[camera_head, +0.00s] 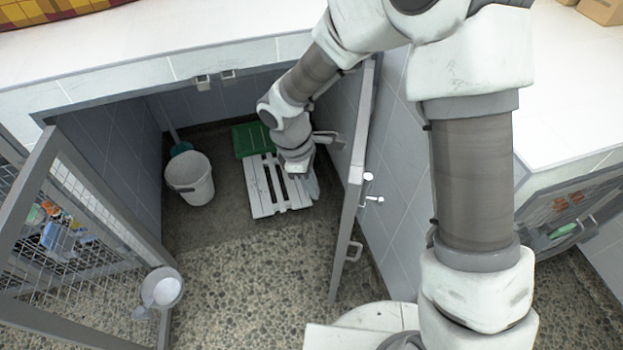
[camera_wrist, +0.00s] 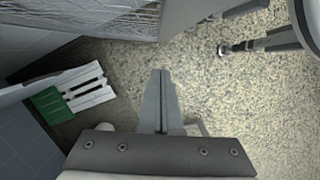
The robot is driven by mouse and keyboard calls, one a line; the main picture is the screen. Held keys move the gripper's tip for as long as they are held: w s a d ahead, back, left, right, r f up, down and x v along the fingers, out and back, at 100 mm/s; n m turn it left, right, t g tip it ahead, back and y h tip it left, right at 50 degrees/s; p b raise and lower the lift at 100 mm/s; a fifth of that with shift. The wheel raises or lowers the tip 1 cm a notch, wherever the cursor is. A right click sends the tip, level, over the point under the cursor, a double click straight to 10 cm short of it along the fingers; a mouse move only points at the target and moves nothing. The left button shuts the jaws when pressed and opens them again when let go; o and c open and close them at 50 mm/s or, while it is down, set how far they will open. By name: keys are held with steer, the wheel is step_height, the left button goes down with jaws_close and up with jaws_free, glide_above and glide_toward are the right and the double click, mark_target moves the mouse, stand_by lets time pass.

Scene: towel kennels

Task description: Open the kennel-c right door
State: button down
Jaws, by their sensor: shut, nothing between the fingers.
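The right door (camera_head: 352,170) of the open kennel stands swung well outward, seen almost edge-on in the head view. It carries a latch (camera_head: 370,188) and a handle (camera_head: 353,251) on its right-hand face. My arm reaches down on the door's left side. My gripper (camera_head: 309,188) is low, over the white slatted board, apart from the handle; its fingertips are hard to make out there. In the wrist view my gripper (camera_wrist: 160,75) is shut and empty, its fingers together above the speckled floor. No label naming the kennel is readable.
The left mesh door (camera_head: 75,225) also stands open. Inside are a white bucket (camera_head: 190,180), the slatted board (camera_head: 263,190) and a green piece (camera_head: 250,139). A white scoop-like container (camera_head: 161,288) is by the left door. Speckled floor between the doors is clear.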

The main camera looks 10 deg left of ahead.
mark_target(353, 209)
steer(key=d+f+b, duration=0.1)
steer(key=d+f, duration=0.3)
steer(key=d, duration=0.1)
steer(key=shift+s, duration=0.15)
